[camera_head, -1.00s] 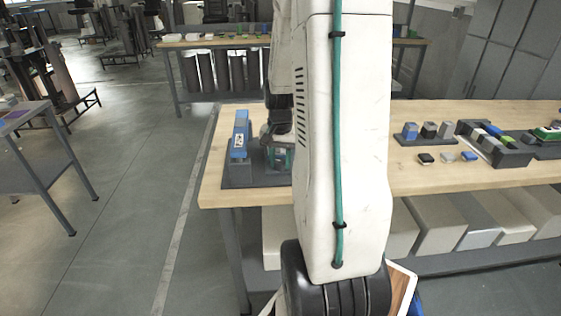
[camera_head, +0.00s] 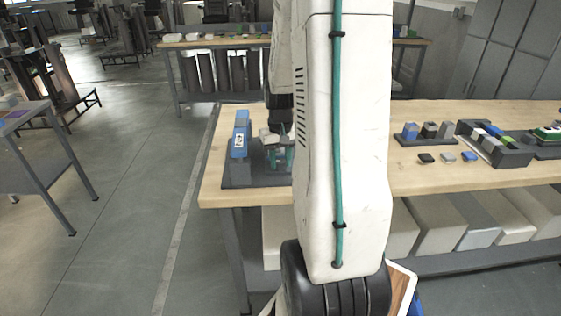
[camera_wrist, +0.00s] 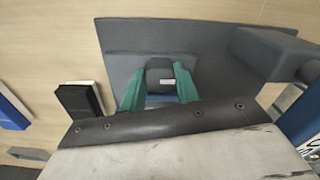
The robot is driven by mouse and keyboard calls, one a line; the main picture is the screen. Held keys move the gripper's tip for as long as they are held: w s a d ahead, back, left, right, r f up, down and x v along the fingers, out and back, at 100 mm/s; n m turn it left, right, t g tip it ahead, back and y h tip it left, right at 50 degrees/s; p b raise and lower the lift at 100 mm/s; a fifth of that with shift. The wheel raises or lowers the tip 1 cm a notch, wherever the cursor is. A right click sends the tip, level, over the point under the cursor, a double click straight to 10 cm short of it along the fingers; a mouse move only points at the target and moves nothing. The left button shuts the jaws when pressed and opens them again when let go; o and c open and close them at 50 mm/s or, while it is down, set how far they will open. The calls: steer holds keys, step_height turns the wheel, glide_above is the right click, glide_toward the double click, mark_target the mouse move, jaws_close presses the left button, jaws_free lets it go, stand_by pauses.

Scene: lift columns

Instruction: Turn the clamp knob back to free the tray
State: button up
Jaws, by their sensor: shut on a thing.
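The clamp knob (camera_wrist: 160,72) is dark, with a small pale mark on its face, and stands over a dark grey base plate (camera_wrist: 125,35) in the wrist view. My gripper (camera_wrist: 160,84) has its green fingers on either side of the knob, shut on it. Part of a blue surface shows low between the fingers. In the head view my gripper (camera_head: 280,157) is low over the plate at the table's left end, partly hidden by my arm. A blue upright unit (camera_head: 239,140) with a white label stands just left of it. I cannot make out the tray clearly.
A grey block (camera_wrist: 265,48) rises from the plate right of the knob. A dark block (camera_wrist: 78,100) lies left of the plate. Several small blocks and a dark holder (camera_head: 505,152) occupy the table's right side. Bare wood (camera_head: 430,180) lies along the front edge.

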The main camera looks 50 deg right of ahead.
steer(key=o, duration=0.7)
steer(key=shift+r, duration=3.5)
steer(key=s+a+r+n, duration=0.2)
steer(key=s+a+r, duration=0.1)
steer(key=a, duration=0.7)
steer(key=s+a+r+n, duration=0.2)
steer(key=s+a+r, duration=0.2)
steer(key=a, duration=0.6)
steer(key=s+a+r+n+t, duration=0.1)
steer(key=s+a, duration=0.4)
steer(key=a, duration=0.5)
steer(key=shift+s+a+r+n, duration=0.15)
steer(key=shift+r+n, duration=0.25)
steer(key=shift+r, duration=0.25)
steer(key=shift+s+d+r+n, duration=0.1)
steer(key=shift+r+n, duration=0.3)
steer(key=shift+r, duration=0.25)
